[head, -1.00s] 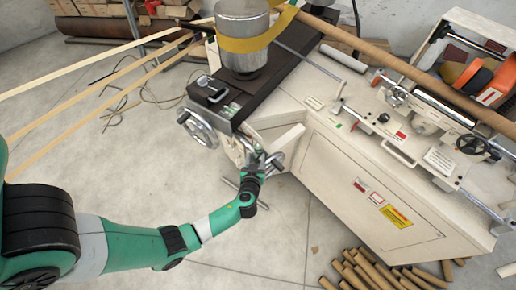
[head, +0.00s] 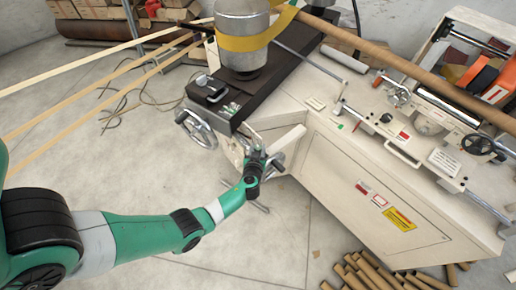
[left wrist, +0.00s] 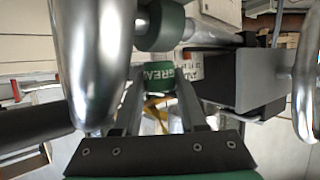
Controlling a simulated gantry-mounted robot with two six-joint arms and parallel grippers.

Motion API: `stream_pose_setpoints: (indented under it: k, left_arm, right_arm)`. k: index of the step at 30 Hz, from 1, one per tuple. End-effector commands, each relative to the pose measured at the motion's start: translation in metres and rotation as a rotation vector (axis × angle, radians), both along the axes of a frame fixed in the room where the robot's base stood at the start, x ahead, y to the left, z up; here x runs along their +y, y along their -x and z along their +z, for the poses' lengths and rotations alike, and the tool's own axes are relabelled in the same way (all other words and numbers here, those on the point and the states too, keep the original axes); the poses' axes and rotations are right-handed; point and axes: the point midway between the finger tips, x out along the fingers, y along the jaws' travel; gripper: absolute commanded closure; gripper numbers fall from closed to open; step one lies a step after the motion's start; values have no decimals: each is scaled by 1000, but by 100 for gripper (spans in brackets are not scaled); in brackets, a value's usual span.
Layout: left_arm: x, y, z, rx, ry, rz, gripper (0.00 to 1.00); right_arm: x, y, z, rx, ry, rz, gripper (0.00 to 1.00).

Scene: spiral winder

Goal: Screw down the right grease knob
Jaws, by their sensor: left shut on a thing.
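In the left wrist view, a green knob (left wrist: 159,77) with white letters starting "GREA" sits between the fingertips of my left gripper (left wrist: 160,92). The gripper is shut on it. A second green cylinder (left wrist: 161,26) with a metal stem is just beyond, near the top. In the head view, my left gripper (head: 257,158) is at the near end of the winder, below the black beam, and hides the knobs. I cannot tell from the views how far the held knob is screwed in. My right gripper is not in view.
A spoked handwheel (head: 197,128) is just left of my gripper. The cream machine cabinet (head: 335,185) is to its right. Shiny curved metal bars (left wrist: 92,60) are close to the wrist camera. Cardboard tubes (head: 370,272) lie on the floor, which is open at lower left.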

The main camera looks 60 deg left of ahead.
Motion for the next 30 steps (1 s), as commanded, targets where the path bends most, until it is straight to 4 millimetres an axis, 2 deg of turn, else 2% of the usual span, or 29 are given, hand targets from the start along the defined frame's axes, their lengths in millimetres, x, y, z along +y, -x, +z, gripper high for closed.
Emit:
stream_pose_setpoints:
  k: [14, 30]
  left_arm:
    - [1, 1, 1, 0, 0, -64, 100]
    - [1, 1, 4, 0, 0, -381, 100]
  right_arm:
    - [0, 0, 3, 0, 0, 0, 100]
    - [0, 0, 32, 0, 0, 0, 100]
